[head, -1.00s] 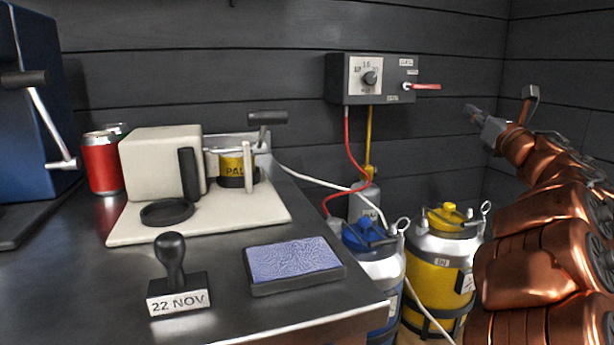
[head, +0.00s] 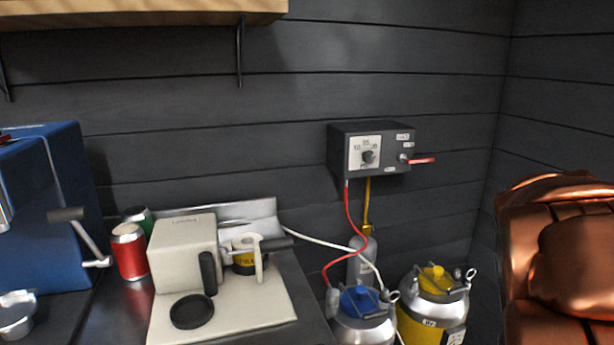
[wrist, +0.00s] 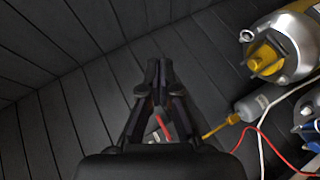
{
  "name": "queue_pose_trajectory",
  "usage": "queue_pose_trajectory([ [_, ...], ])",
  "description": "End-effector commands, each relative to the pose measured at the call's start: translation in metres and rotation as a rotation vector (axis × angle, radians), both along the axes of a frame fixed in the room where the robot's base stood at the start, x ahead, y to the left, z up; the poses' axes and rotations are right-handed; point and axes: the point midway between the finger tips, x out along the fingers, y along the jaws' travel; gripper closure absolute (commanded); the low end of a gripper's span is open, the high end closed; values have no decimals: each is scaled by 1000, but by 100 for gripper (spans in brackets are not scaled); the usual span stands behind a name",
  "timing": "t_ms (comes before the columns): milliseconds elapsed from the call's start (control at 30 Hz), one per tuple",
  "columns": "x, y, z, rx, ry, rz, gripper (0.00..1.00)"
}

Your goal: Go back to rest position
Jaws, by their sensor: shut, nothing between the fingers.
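My gripper (wrist: 158,68) shows in the wrist view with its dark fingers together and nothing between them. It is in the air in front of the dark plank wall (wrist: 70,110), not visibly touching anything.
A worktop with a cream machine (head: 180,250), red can (head: 129,252) and blue machine (head: 45,215) stands left. A grey control box (head: 370,150) with a red lever is on the wall. Blue (head: 363,325) and yellow (head: 432,300) kegs stand below. A wooden shelf (head: 130,14) hangs upper left.

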Motion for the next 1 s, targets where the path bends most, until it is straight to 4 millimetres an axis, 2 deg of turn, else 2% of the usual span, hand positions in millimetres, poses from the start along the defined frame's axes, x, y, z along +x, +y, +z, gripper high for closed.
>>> queue_pose_trajectory([
  [33, -12, 15, 3, 89, 15, -23, 100],
  [267, -80, 88, -44, 487, 150, -178, 100],
  [433, -144, 153, -67, 723, 307, -302, 100],
  [600, -216, 213, -75, 879, 492, -428, 100],
  [700, -256, 239, -74, 928, 595, -495, 100],
  [800, -286, 256, -73, 954, 675, -546, 100],
  [900, -306, 266, -71, 963, 724, -579, 100],
  [1000, -313, 269, -71, 967, 743, -593, 100],
])
